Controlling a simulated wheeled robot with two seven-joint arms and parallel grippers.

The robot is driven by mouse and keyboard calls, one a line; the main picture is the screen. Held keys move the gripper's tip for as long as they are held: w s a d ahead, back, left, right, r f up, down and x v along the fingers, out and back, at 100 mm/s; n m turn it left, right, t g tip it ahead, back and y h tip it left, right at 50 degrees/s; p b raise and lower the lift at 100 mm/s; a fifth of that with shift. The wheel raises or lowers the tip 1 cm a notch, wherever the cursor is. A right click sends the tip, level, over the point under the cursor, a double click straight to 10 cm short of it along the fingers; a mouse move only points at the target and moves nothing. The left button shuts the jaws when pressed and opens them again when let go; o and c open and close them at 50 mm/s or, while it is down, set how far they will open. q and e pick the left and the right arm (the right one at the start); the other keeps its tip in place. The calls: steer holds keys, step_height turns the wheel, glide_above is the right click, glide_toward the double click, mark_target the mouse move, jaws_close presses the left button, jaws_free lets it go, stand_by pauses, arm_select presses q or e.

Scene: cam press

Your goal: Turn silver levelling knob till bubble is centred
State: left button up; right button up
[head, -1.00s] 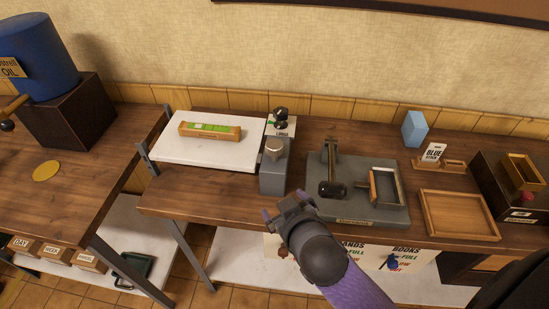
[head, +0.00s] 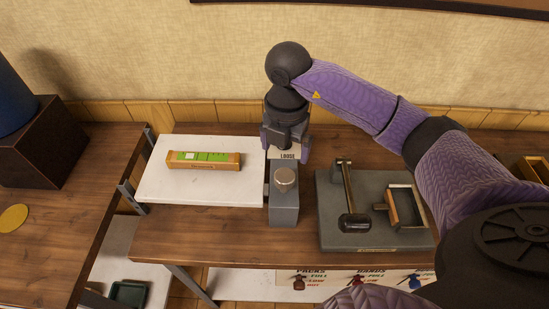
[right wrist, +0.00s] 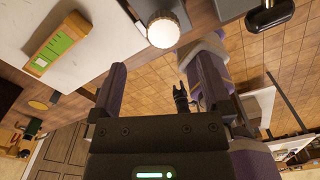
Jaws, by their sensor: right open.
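The silver levelling knob (head: 285,177) sits on top of a grey block at the right edge of the white slab (head: 160,192). The knob shows as a bright disc in the right wrist view (right wrist: 163,32). The wooden spirit level (head: 203,167) with a green window lies on the slab; it is also in the right wrist view (right wrist: 57,45). I cannot make out its bubble clearly. My right gripper (head: 286,152) is open and empty, pointing down just behind the knob, apart from it.
A "LOOSE" label (head: 288,156) shows behind the block; the black-knobbed part there is hidden by my gripper. A grey press plate (head: 345,236) with a black-ended lever (head: 354,222) stands to the right. Bare wood lies in front of the slab.

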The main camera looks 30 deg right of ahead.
mark_target(285, 175)
steer(key=f, duration=0.2)
steer(key=s+f, duration=0.1)
steer(key=f, duration=0.1)
steer(key=shift+s+f, duration=0.1)
steer(key=shift+f, duration=0.1)
steer(key=f, duration=0.3)
steer(key=shift+w+b, duration=0.3)
steer(key=shift+b, duration=0.1)
steer(key=shift+s+f, duration=0.15)
steer(key=shift+f, duration=0.05)
arm_select(q)
steer(key=shift+s+f, duration=0.25)
steer(key=shift+s, duration=0.25)
steer(key=shift+s+f, duration=0.25)
steer(key=shift+s, duration=0.25)
steer(key=shift+w, duration=0.1)
arm_select(e)
steer(key=c, duration=1.3)
